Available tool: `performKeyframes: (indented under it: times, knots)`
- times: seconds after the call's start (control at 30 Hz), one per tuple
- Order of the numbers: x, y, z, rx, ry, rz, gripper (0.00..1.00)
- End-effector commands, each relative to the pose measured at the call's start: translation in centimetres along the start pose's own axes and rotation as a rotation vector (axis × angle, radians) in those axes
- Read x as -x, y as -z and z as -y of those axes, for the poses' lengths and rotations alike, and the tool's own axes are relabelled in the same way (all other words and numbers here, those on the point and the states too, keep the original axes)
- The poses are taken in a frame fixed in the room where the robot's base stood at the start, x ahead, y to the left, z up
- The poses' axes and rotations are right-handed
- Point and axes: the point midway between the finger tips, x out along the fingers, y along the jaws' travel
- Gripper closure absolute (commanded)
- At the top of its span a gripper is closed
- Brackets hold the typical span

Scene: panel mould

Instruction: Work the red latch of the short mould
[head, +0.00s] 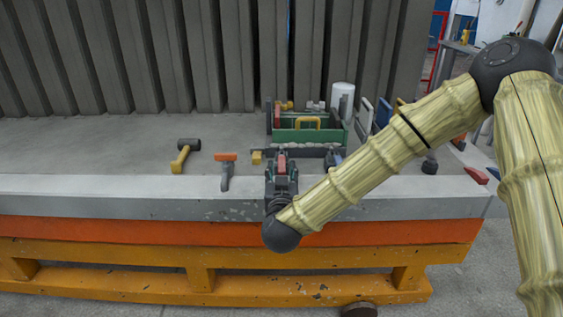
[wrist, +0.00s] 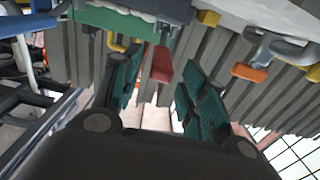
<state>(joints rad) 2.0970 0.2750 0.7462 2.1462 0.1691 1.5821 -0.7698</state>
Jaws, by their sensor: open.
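The red latch (head: 282,160) shows as a small red bar between my gripper's fingers in the head view. In the wrist view the red latch (wrist: 162,66) lies between the two teal finger pads, with gaps on both sides. My gripper (head: 282,172) is open over the front part of the grey bench top. Its fingers (wrist: 160,82) straddle the latch without visibly gripping it. A dark low bar (head: 310,152) lies just behind the gripper and may be part of the short mould. The latch's base is hidden, and I cannot tell its position.
A green toolbox (head: 310,134) stands behind the gripper, with a white cylinder (head: 342,97) near it. A yellow block (head: 257,158), an orange-headed tool (head: 226,168) and a yellow-handled mallet (head: 184,154) lie to the left. The bench's far left is clear.

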Motion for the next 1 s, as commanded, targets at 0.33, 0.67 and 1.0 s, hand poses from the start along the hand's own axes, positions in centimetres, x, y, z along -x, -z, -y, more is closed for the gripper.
performKeyframes:
  times: [0.33,0.67,1.0]
  knots:
    - [-5.0,-0.1,-0.1,-0.001,-0.001,0.001,0.57]
    - [-6.4,-0.1,0.0,0.0,0.002,0.001,0.57]
    - [-6.3,-0.1,0.0,0.0,0.001,0.001,0.86]
